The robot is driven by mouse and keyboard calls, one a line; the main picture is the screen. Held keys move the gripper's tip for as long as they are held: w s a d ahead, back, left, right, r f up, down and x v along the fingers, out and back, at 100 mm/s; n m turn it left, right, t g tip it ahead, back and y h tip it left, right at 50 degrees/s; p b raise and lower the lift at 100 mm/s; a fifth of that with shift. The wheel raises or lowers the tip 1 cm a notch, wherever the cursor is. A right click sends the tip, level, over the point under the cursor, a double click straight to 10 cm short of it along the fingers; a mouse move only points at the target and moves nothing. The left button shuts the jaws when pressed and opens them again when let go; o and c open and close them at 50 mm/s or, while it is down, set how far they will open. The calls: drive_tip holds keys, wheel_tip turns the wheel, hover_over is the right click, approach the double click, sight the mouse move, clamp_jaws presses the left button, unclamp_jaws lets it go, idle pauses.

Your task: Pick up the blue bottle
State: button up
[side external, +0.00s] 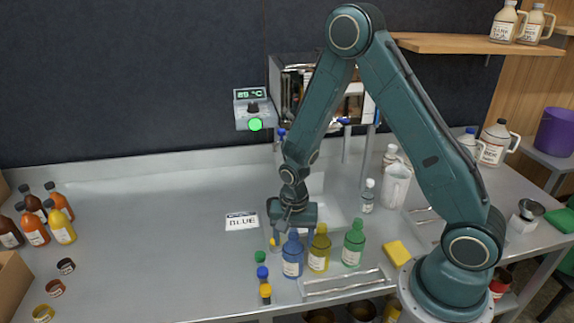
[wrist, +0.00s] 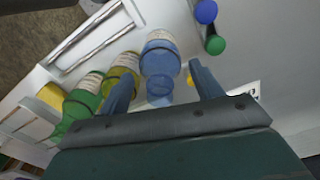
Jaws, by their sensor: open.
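The blue bottle (side external: 292,262) stands upright near the front of the metal counter, with a white label. It is leftmost of a row with a yellow bottle (side external: 319,252) and a green bottle (side external: 353,246). My gripper (side external: 284,235) points down just behind and above the blue bottle. In the wrist view my gripper (wrist: 161,72) is open, with the blue bottle (wrist: 160,57) seen between and beyond its two fingers. The left finger overlaps the yellow bottle (wrist: 122,70) in that view. I cannot tell whether any finger touches a bottle.
Small green, blue and yellow caps or vials (side external: 262,272) stand left of the blue bottle. A card reading BLUE (side external: 241,221) lies behind. A metal rack (side external: 343,283) lies in front, a yellow sponge (side external: 397,252) to the right. The counter's left middle is clear.

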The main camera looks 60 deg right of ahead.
drive_tip(key=shift+c, duration=0.3)
clamp_jaws()
drive_tip(key=shift+r, duration=0.2)
wheel_tip(320, 180, up, 20)
drive_tip(key=shift+f, duration=0.15)
idle(0.6)
idle(0.5)
